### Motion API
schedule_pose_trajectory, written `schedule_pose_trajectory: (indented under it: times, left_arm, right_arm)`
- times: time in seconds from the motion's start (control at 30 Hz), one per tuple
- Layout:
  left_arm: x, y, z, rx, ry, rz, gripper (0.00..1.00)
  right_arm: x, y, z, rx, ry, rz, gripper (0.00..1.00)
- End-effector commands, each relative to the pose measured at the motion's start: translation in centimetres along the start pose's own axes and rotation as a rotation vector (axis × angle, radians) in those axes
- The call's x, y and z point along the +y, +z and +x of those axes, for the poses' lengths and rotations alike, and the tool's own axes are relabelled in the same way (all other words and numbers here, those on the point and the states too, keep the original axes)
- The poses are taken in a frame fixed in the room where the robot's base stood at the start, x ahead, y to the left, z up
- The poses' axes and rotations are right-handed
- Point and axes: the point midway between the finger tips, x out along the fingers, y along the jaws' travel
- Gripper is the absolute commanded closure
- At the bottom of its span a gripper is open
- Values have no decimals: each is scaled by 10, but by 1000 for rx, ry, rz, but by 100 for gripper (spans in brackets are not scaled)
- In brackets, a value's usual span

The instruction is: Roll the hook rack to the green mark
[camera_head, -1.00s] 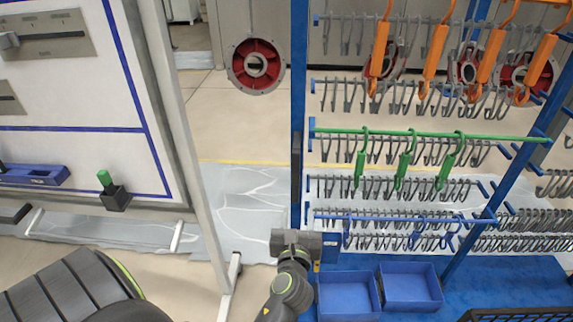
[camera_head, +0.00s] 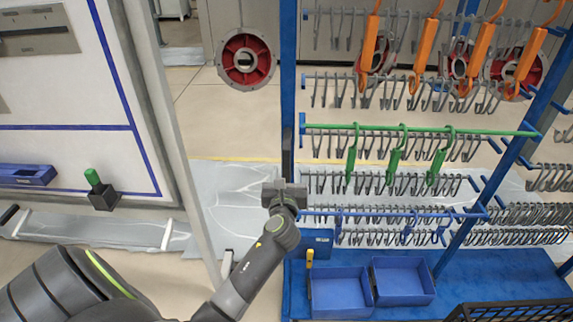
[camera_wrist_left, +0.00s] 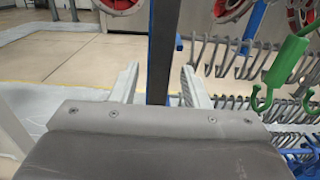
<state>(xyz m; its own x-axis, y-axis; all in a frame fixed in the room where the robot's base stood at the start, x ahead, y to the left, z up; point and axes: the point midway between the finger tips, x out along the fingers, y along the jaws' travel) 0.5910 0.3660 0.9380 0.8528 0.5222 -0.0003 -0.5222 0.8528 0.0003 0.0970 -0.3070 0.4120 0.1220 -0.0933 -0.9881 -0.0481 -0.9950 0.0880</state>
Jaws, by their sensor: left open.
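The hook rack (camera_head: 289,88) is a blue frame with rows of grey hooks and a blue base, filling the right side of the head view. Its left post also shows in the left wrist view (camera_wrist_left: 162,45). My left gripper (camera_head: 285,193) is at this post, at the height of the lower hook rows. In the wrist view its two fingers (camera_wrist_left: 159,82) are apart, with the post between them in the picture. I cannot tell whether they touch it. No green floor mark can be made out. My right gripper is not in view.
Orange hooks (camera_head: 480,52) and green hooks (camera_head: 397,158) hang on the rack, with red round parts (camera_head: 246,60) around it. Blue bins (camera_head: 340,292) stand on its base. A white board (camera_head: 60,90) stands at the left. Open floor (camera_head: 240,130) lies between board and rack.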

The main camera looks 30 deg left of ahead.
Motion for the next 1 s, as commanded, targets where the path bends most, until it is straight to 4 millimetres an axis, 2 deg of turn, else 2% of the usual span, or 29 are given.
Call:
schedule_pose_trajectory:
  times: [0.1, 0.3, 0.67, 0.9, 1.0]
  left_arm:
    - [0, 1, 21, -2, 1, 3, 58]
    - [0, 0, 39, -1, 0, 1, 58]
    - [0, 0, 42, 0, 0, -1, 58]
    - [0, 0, 42, 0, 0, -1, 90]
    - [0, 0, 42, 0, 0, -1, 100]
  right_arm:
    - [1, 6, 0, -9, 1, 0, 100]
    - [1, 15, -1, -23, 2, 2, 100]
    - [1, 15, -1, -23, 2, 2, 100]
    - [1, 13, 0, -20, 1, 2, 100]
    - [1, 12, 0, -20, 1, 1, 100]
